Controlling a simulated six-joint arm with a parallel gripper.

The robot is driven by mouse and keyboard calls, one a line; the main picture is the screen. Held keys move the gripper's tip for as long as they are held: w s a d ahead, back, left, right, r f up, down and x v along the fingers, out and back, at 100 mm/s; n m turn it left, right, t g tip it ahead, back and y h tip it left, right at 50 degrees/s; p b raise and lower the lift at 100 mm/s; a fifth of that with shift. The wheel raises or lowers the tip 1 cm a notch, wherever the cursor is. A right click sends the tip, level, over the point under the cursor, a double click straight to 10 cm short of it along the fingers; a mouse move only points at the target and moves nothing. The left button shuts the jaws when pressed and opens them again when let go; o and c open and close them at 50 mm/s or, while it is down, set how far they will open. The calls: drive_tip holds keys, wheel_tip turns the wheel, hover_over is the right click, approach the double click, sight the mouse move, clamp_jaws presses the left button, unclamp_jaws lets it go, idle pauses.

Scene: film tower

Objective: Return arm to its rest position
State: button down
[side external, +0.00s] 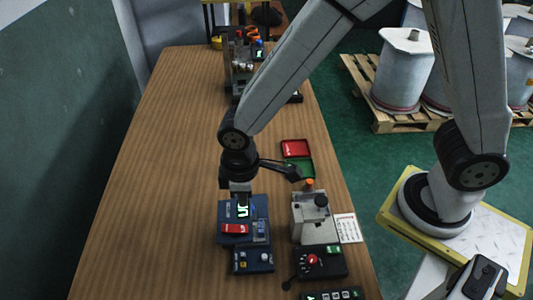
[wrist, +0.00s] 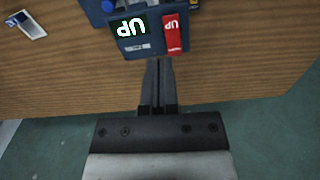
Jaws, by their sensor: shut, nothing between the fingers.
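My gripper (side external: 240,194) points down at the rear of a blue box (side external: 258,208) on the wooden table, with its fingers close together and nothing between them. In the wrist view, the shut fingers of my gripper (wrist: 158,64) end just at the near edge of the blue box (wrist: 148,42). I cannot tell whether they touch it. The box carries a lit display (wrist: 130,27) reading "UP" and a red tab (wrist: 172,32) also marked "UP"; both appear upside down. The red tab also shows in the side view (side external: 235,229).
A smaller blue control box (side external: 253,260) sits in front. To the right are a grey device (side external: 311,218), a black control box (side external: 318,262), a white card (side external: 348,228) and red and green trays (side external: 296,148). Equipment stands at the far end. The table's left side is clear.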

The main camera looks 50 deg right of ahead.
drive_tip(key=s+d+r+m+t, duration=0.1)
drive_tip(key=d+m, duration=0.3)
drive_tip(key=d, duration=0.5)
drive_tip(key=s+d+r+m+t, duration=0.1)
drive_tip(key=d+r+m, duration=0.2)
drive_tip(key=d, duration=0.7)
drive_tip(key=shift+s+d+r+m, duration=0.15)
drive_tip(key=shift+s+r+m, duration=0.2)
drive_tip(key=shift+m, duration=0.35)
